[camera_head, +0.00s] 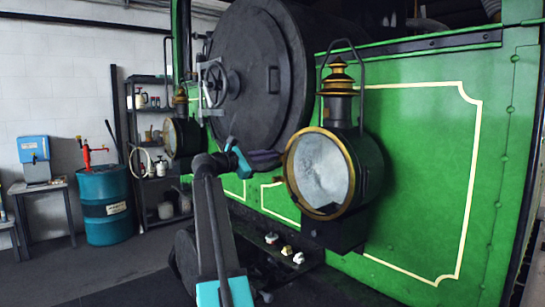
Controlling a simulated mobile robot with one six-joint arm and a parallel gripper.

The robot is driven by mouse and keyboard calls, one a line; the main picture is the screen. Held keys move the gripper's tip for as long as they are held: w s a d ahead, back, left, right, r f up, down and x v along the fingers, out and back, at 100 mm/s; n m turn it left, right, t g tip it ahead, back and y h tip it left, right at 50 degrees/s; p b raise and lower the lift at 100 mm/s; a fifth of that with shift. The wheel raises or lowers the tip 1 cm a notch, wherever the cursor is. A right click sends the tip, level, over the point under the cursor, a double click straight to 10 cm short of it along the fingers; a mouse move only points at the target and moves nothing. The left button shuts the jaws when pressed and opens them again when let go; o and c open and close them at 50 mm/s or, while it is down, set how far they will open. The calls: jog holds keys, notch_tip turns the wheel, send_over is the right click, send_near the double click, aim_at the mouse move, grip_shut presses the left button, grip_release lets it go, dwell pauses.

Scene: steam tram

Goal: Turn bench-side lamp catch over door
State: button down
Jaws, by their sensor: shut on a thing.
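A second, similar lamp (171,137) stands farther left, towards the shelves. My gripper (270,158) is dark and small in the view, just left of the near lamp's brass rim. It is shut on what appears to be the catch at that rim. The catch and the fingertips are too small and dark to make out clearly.
The round black smokebox door (255,75) with its handwheel (213,84) is behind my arm. Small fittings (288,251) sit on the ledge below the lamp. A blue drum (104,205), a side table (40,185) and shelves (150,80) stand left, with open floor before them.

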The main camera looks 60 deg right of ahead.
jog(key=m+b, duration=0.1)
jog(key=m, duration=0.1)
jog(key=f+m+b, duration=0.1)
jog(key=m+b, duration=0.2)
jog(key=m, duration=0.1)
jog(key=shift+s+a+f+m, duration=0.1)
jog(key=shift+s+f+m, duration=0.05)
jog(key=shift+s+m, duration=0.2)
jog(key=shift+m+b, duration=1.15)
jog(key=shift+m, duration=0.6)
jog(key=c, duration=1.9)
grip_release()
jog(key=shift+s, duration=0.1)
jog(key=shift+a+b, duration=0.1)
jog(key=shift+b, duration=0.2)
jog(key=b+v, duration=0.1)
jog(key=v, duration=1.2)
jog(key=shift+a, duration=0.35)
